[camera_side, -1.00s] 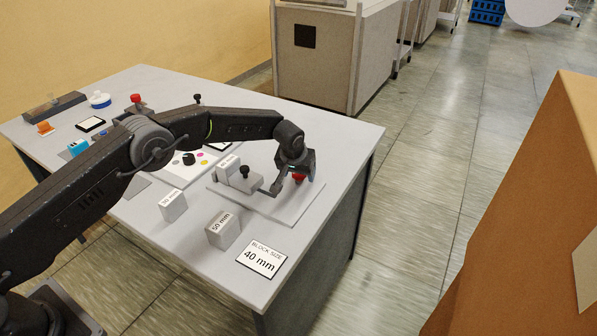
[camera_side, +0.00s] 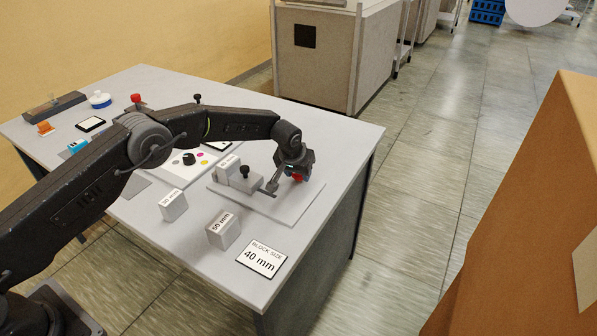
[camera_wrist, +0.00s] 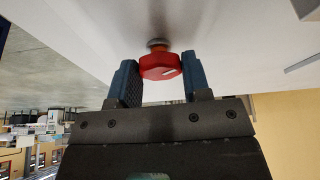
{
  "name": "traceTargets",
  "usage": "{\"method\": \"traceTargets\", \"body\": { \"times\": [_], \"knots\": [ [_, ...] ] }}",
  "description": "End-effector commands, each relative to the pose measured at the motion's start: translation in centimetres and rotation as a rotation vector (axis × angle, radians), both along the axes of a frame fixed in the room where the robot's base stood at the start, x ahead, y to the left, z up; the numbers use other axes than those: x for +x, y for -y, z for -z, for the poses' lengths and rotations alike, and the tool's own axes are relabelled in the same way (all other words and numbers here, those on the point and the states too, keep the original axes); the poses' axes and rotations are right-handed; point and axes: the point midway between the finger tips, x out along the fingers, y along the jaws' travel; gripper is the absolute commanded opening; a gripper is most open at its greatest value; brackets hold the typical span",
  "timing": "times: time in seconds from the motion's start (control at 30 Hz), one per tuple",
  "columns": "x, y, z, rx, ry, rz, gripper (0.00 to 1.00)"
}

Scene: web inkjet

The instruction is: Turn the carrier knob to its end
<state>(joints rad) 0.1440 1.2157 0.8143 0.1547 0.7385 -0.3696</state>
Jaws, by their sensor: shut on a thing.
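The red carrier knob (camera_wrist: 160,67) stands on a short stem from the pale plate. It has a small white mark on its face. My gripper (camera_wrist: 160,80) has its two blue-grey fingers on either side of the knob and is shut on it. In the side view the knob (camera_side: 297,177) is partly hidden by my gripper (camera_side: 296,172), at the right part of the plate (camera_side: 290,208). The carrier (camera_side: 246,181), a grey block with a black knob, sits on the plate to the left, near a labelled block (camera_side: 227,165).
Blocks marked 50 mm (camera_side: 223,230) and another size (camera_side: 173,204) stand in front of the plate. A card reading "BLOCK SIZE 40 mm" (camera_side: 262,258) lies near the table's front edge. A white sheet with coloured dots (camera_side: 178,172) lies behind my arm.

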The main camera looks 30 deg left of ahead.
Motion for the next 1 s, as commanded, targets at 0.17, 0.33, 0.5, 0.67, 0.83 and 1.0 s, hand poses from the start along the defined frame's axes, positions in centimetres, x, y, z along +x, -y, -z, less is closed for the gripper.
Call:
{"method": "traceTargets", "body": {
  "times": [0.17,0.33,0.5,0.67,0.83,1.0],
  "knots": [
    [0.01,-0.15,-0.06,-0.001,0.0,0.126,0.2],
    [0.04,-0.31,-0.02,-0.002,0.001,0.28,0.2],
    [0.07,-0.38,0.0,-0.004,0.001,0.441,0.2],
    [0.16,-0.48,-0.02,-0.004,0.003,0.592,0.2],
    [0.21,-0.56,0.01,-0.003,0.002,0.755,0.2],
    [0.33,-0.65,-0.01,-0.001,0.004,0.917,0.2]
  ]
}}
